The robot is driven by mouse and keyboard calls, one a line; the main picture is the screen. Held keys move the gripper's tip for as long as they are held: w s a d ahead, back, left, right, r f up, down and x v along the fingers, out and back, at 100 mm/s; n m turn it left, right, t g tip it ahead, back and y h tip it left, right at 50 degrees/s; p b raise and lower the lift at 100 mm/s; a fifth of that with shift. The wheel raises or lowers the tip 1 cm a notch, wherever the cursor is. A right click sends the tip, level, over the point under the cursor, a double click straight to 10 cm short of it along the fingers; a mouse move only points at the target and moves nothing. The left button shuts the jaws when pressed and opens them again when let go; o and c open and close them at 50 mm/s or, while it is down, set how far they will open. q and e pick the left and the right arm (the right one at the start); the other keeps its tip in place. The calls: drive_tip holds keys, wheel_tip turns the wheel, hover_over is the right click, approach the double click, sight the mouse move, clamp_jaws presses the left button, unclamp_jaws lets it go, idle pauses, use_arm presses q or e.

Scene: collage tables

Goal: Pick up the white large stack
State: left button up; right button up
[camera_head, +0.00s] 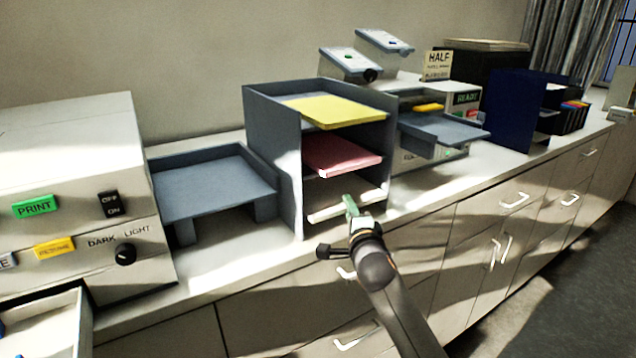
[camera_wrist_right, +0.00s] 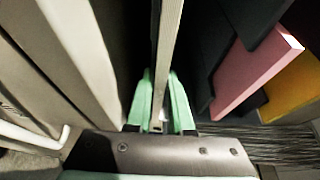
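The white large stack (camera_head: 340,207) lies in the lowest slot of the dark grey three-level shelf, its front edge showing. My right gripper (camera_head: 350,206) is at the front of that slot, with a green finger over the stack's front edge. In the right wrist view the stack (camera_wrist_right: 163,60) shows as a thin pale strip between the two green fingers (camera_wrist_right: 160,102). The fingers are close on both sides; whether they press on it I cannot tell. The stack's rear is hidden inside the shelf. My left gripper is not in view.
A pink stack (camera_head: 340,157) fills the middle level and a yellow stack (camera_head: 330,112) the top level of the shelf (camera_head: 273,160). A low grey tray (camera_head: 210,188) stands left, a printing machine (camera_head: 70,190) farther left. Cabinet drawers (camera_head: 270,320) run below the counter.

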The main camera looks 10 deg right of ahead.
clamp_jaws()
idle(0.8)
drive_tip(key=shift+r, duration=0.15)
